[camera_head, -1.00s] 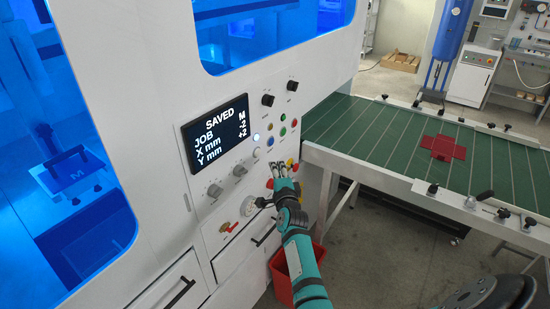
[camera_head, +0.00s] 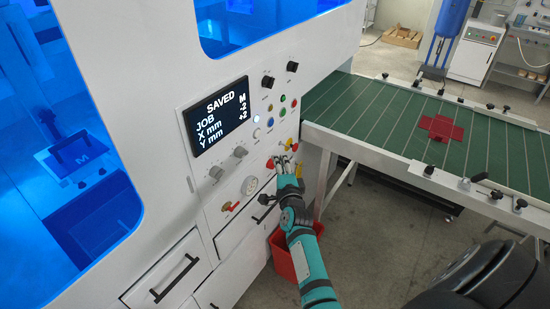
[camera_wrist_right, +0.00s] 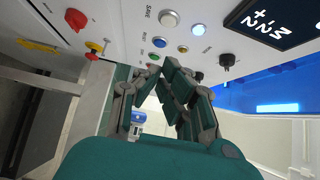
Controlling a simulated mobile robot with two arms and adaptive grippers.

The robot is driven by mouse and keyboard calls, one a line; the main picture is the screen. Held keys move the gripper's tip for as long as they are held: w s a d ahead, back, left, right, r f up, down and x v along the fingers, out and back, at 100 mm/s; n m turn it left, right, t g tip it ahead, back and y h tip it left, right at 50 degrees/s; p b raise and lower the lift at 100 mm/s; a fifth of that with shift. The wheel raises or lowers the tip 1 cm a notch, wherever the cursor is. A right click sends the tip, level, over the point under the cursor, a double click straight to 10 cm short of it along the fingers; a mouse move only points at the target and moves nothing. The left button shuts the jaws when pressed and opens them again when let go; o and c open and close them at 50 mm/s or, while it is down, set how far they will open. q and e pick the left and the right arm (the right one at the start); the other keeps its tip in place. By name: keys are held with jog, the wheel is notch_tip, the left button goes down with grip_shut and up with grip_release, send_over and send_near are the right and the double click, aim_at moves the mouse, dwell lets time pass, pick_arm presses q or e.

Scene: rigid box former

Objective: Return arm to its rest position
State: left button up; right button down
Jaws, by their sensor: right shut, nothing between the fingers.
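My right arm reaches up from the bottom of the head view, and its right gripper (camera_head: 286,162) is in front of the lower right of the machine's control panel (camera_head: 222,185). The gripper is shut and empty. Its dark fingers also show in the right wrist view (camera_wrist_right: 172,80), below the row of buttons. A white SAVE button (camera_wrist_right: 168,18), a blue button (camera_wrist_right: 159,42) and a yellow button (camera_wrist_right: 182,48) show clear of the fingers. Whether the fingertips touch the panel cannot be told. The left gripper is not in view.
The display (camera_head: 217,116) reads SAVED. A green conveyor (camera_head: 390,115) with a red cross-shaped blank (camera_head: 440,128) stands to the right. A red bin (camera_head: 283,258) is below the panel, beside my forearm. Drawer handles (camera_head: 175,278) stick out at lower left.

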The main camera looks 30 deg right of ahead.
jog(key=s+a+f+n+g+y+b, duration=0.2)
jog(key=s+a+f+n, duration=0.25)
jog(key=f, duration=0.85)
jog(key=s+a+f+n+g+y+b, duration=0.2)
jog(key=s+a+f+n, duration=0.25)
jog(key=f, duration=0.75)
jog(key=s+a+f+n+g+y+b, duration=0.2)
jog(key=s+a+f+n+g, duration=0.3)
jog(key=f, duration=0.8)
jog(key=s+a+f+n+g+y+b, duration=0.1)
jog(key=s+f+n, duration=0.2)
jog(key=s+f, duration=0.65)
jog(key=s+a+f+n+g+b, duration=0.1)
jog(key=s+f+n+g, duration=0.15)
jog(key=s+f, duration=0.65)
jog(key=s+f+n+g+b, duration=0.1)
jog(key=s+n, duration=0.1)
jog(key=s, duration=0.8)
jog(key=s+d+f+n+g+b, duration=0.1)
jog(key=s+f+n+g, duration=0.1)
jog(key=s, duration=0.8)
jog(key=shift+s+d+n, duration=0.25)
jog(key=shift+s+n, duration=0.05)
jog(key=shift+n, duration=0.55)
